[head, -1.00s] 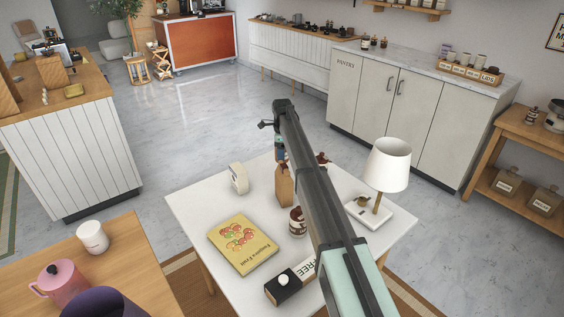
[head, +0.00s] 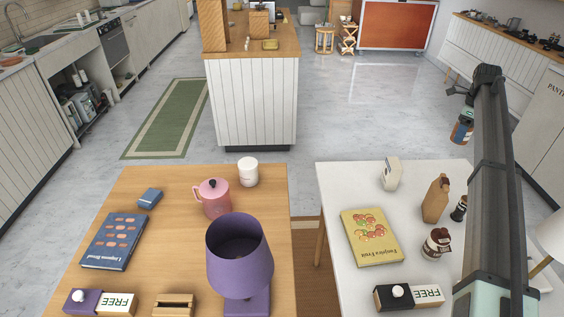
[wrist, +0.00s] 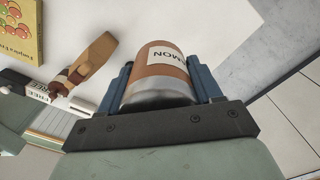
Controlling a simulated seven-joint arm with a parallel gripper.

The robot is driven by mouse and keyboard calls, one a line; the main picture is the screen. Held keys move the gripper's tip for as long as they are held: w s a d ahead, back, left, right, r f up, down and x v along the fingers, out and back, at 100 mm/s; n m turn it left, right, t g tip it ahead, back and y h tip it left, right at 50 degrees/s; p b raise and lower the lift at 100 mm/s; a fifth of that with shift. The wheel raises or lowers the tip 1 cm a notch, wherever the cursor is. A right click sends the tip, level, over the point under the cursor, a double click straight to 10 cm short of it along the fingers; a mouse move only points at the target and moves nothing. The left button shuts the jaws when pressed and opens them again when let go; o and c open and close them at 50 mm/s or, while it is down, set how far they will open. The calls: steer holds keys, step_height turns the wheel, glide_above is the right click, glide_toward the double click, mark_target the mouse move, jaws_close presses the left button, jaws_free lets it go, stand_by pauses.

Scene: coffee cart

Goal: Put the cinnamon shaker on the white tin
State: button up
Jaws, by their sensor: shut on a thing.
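My gripper is shut on the cinnamon shaker. In the wrist view my gripper's (wrist: 163,82) two blue fingers press its sides; the shaker (wrist: 158,68) is brown with a grey metal end and a pale label ending in "MON". In the head view my gripper (head: 463,112) is at the right, and the shaker (head: 461,132) hangs from it beyond the far right of the white table, clear of its top. The white tin (head: 248,173) stands upright on the far right part of the wooden table, well left of my gripper. The top of the tin looks bare.
A pink pot (head: 214,199) and a purple lamp (head: 239,255) stand near the tin on the wooden table (head: 160,235). A gap separates it from the white table (head: 335,205), which holds a yellow book (head: 371,238), a brown bottle (head: 435,199) and a jar (head: 436,243).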

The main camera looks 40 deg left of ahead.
steer(key=r, duration=0.2)
steer(key=shift+s+a+r, duration=0.1)
steer(key=shift+a+r, duration=0.2)
steer(key=shift+a, duration=0.05)
steer(key=s+a, duration=0.4)
steer(key=a, duration=0.5)
steer(key=s+a, duration=0.4)
steer(key=a, duration=0.4)
steer(key=n, duration=0.2)
glide_above(248, 163)
step_height(248, 163, down, 4)
steer(key=shift+f, duration=5.65)
steer(key=shift+f, duration=0.1)
